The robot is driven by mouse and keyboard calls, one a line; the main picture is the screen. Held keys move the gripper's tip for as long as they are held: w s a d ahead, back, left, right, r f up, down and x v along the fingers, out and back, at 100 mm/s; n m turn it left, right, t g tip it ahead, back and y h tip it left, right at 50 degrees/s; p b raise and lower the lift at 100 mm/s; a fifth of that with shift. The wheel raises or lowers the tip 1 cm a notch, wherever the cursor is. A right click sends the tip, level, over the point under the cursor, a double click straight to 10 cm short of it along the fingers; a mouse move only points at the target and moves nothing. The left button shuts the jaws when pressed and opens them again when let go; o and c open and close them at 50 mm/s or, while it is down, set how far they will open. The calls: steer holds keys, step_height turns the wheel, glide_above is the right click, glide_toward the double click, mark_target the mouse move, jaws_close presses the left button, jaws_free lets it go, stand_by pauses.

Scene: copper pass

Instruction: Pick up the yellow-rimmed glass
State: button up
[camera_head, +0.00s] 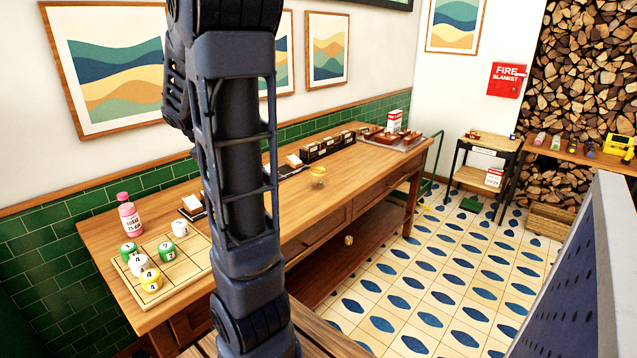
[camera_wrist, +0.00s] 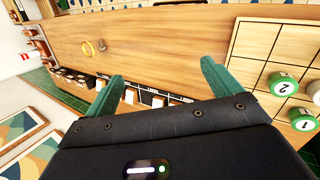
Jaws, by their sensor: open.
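The yellow-rimmed glass (camera_head: 318,177) is a small clear tumbler standing upright on the long wooden counter (camera_head: 345,168), near its front edge. In the wrist view the glass (camera_wrist: 88,48) is small, left of centre, on bare wood. My gripper (camera_wrist: 161,69) shows in the wrist view with its two green fingers spread apart and nothing between them. The glass lies beyond and to the left of the left finger, apart from it. In the head view my arm covers part of the counter, and the gripper itself is not seen there.
A pink bottle (camera_head: 129,218) and a grid board (camera_head: 118,266) with numbered pots stand at the counter's left end. Dark boxes (camera_head: 313,152) line the back, near the wall. A tray with red containers (camera_head: 391,138) sits at the far end. Wood around the glass is clear.

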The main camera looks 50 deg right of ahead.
steer(key=w+d+f+n+g+h, duration=0.1)
steer(key=w+d+f+g+h, duration=0.15)
steer(key=d, duration=0.55)
steer(key=w+d+f+n+g+h, duration=0.1)
steer(key=w+d+f+n, duration=0.2)
steer(key=d, duration=0.4)
steer(key=w+d+f+g+h, duration=0.2)
steer(key=d+f, duration=0.2)
steer(key=d, duration=0.4)
steer(key=n+h, duration=0.5)
steer(key=n, duration=0.2)
glide_toward(318, 171)
steer(key=s+a, duration=0.1)
steer(key=s+a+r, duration=0.1)
steer(key=a, duration=0.1)
steer(key=shift+s, duration=0.1)
steer(key=x, duration=0.5)
steer(key=shift+s+d, duration=0.15)
steer(key=shift+w+r+x, duration=0.1)
steer(key=shift+r+x, duration=0.05)
steer(key=shift+x, duration=1.2)
steer(key=shift+w+r+x, duration=0.1)
steer(key=shift+x, duration=1.2)
steer(key=shift+d, duration=0.1)
steer(key=shift+c, duration=0.2)
steer(key=c, duration=1.5)
